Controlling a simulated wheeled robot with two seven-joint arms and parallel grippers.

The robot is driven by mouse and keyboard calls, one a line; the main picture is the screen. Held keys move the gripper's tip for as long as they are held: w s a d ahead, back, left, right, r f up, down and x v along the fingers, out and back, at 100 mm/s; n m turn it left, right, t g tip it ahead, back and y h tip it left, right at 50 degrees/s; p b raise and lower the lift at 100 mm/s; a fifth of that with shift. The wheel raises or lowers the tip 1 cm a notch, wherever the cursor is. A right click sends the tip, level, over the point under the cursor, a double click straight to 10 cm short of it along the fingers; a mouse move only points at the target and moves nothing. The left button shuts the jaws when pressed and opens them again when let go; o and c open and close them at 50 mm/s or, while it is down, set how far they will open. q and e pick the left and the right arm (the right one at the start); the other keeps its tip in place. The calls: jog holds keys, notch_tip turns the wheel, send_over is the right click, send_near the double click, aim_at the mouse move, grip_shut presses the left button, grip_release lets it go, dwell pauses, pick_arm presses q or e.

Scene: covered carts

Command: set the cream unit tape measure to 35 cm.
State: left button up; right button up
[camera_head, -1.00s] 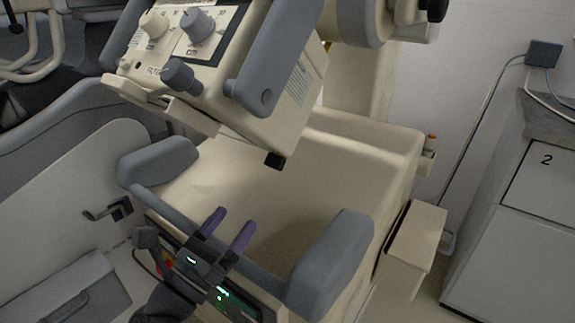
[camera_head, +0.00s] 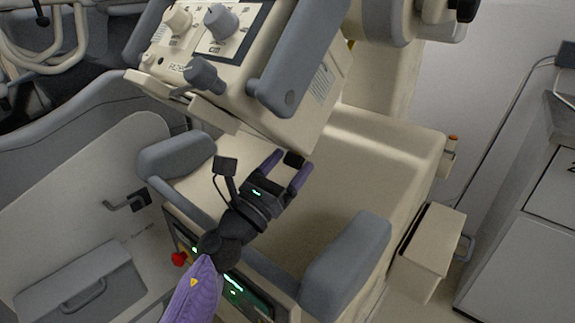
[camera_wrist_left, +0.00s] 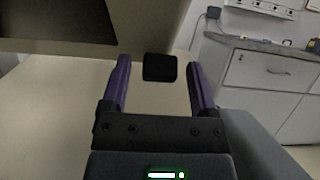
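The cream unit (camera_head: 262,110) is a large tilted box with knobs, a panel and grey padded handles, at the top of the head view. A small black tab (camera_head: 294,158), seemingly the tape measure's end, hangs at its lower edge. No tape or scale reading can be made out. My left gripper (camera_head: 291,161) is open, with its purple fingers pointing up at the tab. In the left wrist view, the black tab (camera_wrist_left: 160,68) appears between the two fingertips, with gaps on both sides. My right gripper is not in view.
A broad cream surface (camera_head: 385,150) lies below the unit, with grey pads (camera_head: 347,258) at its front corners. A cream box (camera_head: 432,240) and a white cabinet (camera_head: 520,245) stand at the right. A red button (camera_head: 180,258) is beside my left arm.

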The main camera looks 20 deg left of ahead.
pick_arm(q)
grip_shut()
dwell(1.2)
